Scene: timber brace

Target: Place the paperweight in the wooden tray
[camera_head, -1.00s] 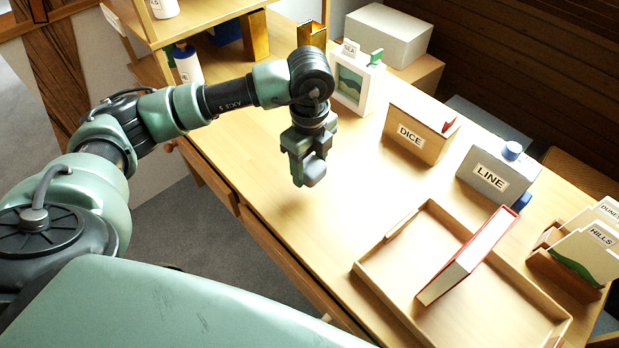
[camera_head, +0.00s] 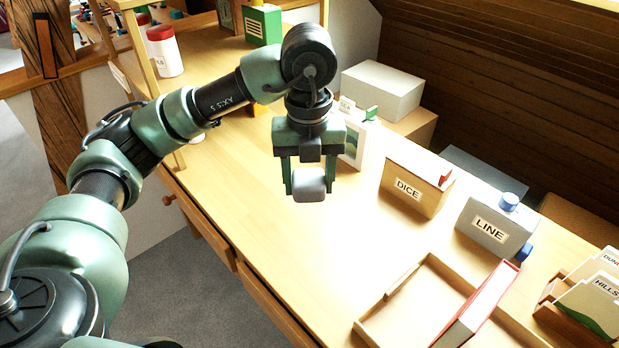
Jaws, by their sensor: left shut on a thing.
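My left gripper (camera_head: 309,187) is shut on a small grey rounded block, which looks like the paperweight (camera_head: 309,185). The block sits between the two fingertips, held above the wooden desk. The wooden tray (camera_head: 405,306) lies on the desk at the lower right, partly cut off by the bottom edge. The gripper is up and to the left of the tray, apart from it. A red and white book (camera_head: 482,303) stands tilted in the tray. My right gripper is not in view.
The DICE box (camera_head: 413,185) and the grey LINE box (camera_head: 492,225) stand behind the tray. A file holder (camera_head: 590,300) is at the right. A white box (camera_head: 381,90) is at the back. The desk between gripper and tray is bare.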

